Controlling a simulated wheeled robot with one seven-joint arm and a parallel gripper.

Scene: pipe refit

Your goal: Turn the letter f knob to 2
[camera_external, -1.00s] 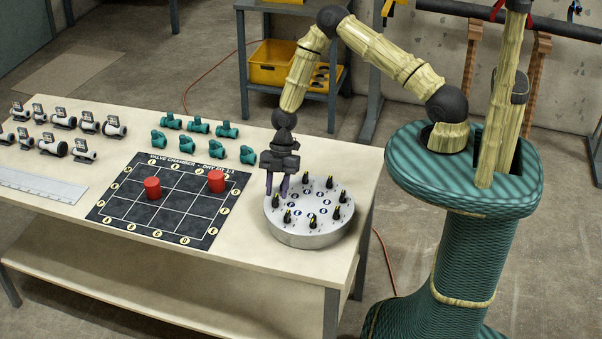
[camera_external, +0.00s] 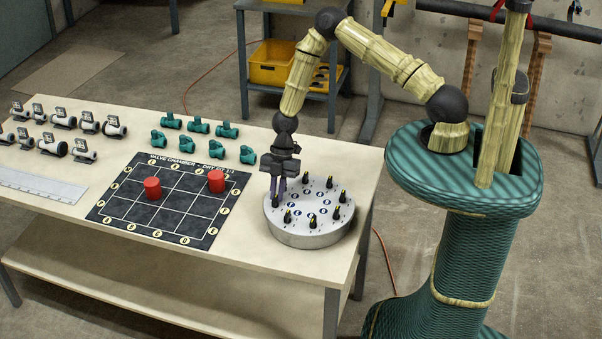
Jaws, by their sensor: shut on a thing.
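A round light-grey dial panel (camera_external: 308,236) sits near the right end of the table. Several black knobs with yellow marks stand in a ring on its top, such as the front knob (camera_external: 287,216) and the right knob (camera_external: 342,197). Blue round labels lie inside the ring; their letters and the numbers are too small to read. My gripper (camera_external: 277,196) points down at the panel's left side, shut on a knob there. That knob is hidden by the fingers, and I cannot tell its letter or setting.
A black grid board (camera_external: 130,212) with two red cylinders (camera_external: 152,188) (camera_external: 216,181) lies left of the panel. Teal valve parts (camera_external: 198,126) stand behind it. Black-and-grey fittings (camera_external: 55,147) and a ruler (camera_external: 40,186) are at the left. Bare tabletop (camera_external: 290,150) lies behind the panel.

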